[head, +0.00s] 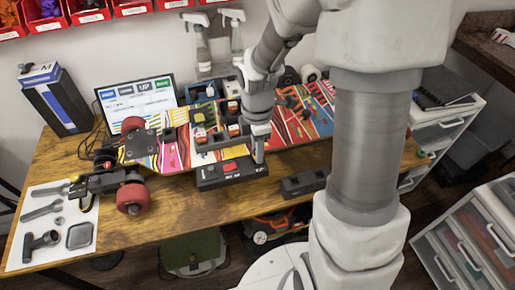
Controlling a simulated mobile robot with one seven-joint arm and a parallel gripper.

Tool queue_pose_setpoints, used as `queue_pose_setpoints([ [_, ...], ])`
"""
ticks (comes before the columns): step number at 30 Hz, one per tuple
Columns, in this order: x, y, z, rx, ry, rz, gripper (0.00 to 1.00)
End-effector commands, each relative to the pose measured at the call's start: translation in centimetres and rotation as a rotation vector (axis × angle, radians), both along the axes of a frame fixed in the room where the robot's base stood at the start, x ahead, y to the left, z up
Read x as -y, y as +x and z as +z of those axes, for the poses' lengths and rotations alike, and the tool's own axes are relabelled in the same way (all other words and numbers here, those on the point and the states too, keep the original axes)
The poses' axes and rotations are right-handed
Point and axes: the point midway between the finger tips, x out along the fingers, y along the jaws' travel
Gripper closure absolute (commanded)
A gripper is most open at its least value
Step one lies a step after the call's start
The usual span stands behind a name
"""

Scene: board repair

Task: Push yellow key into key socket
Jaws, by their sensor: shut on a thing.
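My gripper (260,158) points down over the right end of a dark control box (232,174) with a red button at the front edge of the workbench. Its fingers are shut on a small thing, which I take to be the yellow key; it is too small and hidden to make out. The fingertips are at or just above the box's right end. The key socket seems to be under them, and I cannot tell whether the key touches it.
A colourful skateboard deck (170,148) with a red wheel (132,198) lies behind and left. Coloured blocks (199,117) sit in dark holders behind the box. A dark block (304,183) lies right of it. Tools lie on a white sheet (82,252); a screen (137,100) stands behind.

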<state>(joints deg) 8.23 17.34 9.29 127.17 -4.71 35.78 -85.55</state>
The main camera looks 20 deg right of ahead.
Motion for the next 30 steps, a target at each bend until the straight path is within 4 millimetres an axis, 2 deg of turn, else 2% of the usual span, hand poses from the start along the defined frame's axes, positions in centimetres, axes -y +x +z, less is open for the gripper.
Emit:
queue_pose_setpoints([
  [30,0.00,0.00,-0.79,0.000,0.000,0.000,1.00],
])
